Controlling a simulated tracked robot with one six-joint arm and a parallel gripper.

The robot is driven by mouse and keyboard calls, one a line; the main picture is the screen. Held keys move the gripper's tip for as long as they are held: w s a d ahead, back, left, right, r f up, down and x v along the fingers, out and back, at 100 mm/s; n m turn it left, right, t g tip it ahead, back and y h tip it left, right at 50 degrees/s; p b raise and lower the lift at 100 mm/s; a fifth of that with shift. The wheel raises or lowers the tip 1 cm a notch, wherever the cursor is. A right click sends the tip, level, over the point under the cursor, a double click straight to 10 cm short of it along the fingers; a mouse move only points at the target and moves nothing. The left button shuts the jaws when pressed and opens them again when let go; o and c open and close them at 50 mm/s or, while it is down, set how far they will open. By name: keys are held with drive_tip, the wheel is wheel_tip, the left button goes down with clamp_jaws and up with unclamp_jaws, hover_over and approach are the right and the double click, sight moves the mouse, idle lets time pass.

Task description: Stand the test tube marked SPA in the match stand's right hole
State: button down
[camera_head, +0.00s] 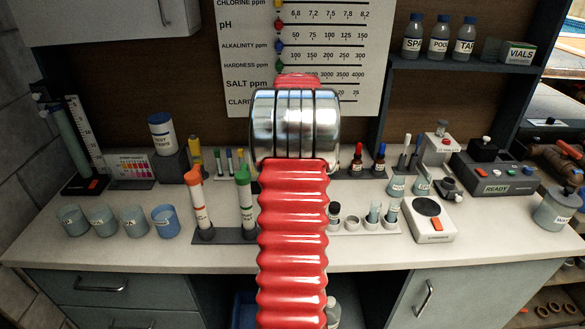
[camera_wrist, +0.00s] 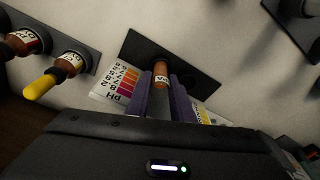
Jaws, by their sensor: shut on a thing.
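In the wrist view, my gripper (camera_wrist: 165,88) is shut on a test tube (camera_wrist: 160,73) with orange-brown contents and a white label. The lettering on the label is upside down and seems to read SPA. Behind the tube is a dark stand (camera_wrist: 136,46), which looks like the match stand, with a darker round spot right of the tube. I cannot tell whether the tube's lower end is in a hole or above the stand. In the head view, my red arm hides the gripper, the tube and the stand.
A colour chart card (camera_wrist: 113,88) lies by the stand, left of the fingers. Brown dropper bottles (camera_wrist: 68,64) stand in a dark holder farther left. In the head view, a grey rack (camera_head: 350,228) with vials and an orange-capped tube (camera_head: 198,205) flank my arm. Bare counter (camera_head: 130,252) shows in front.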

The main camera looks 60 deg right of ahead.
drive_tip(key=shift+f, duration=0.2)
idle(0.4)
drive_tip(key=c, duration=1.5)
unclamp_jaws()
drive_tip(key=shift+o, duration=0.2)
wheel_tip(320, 180, up, 7)
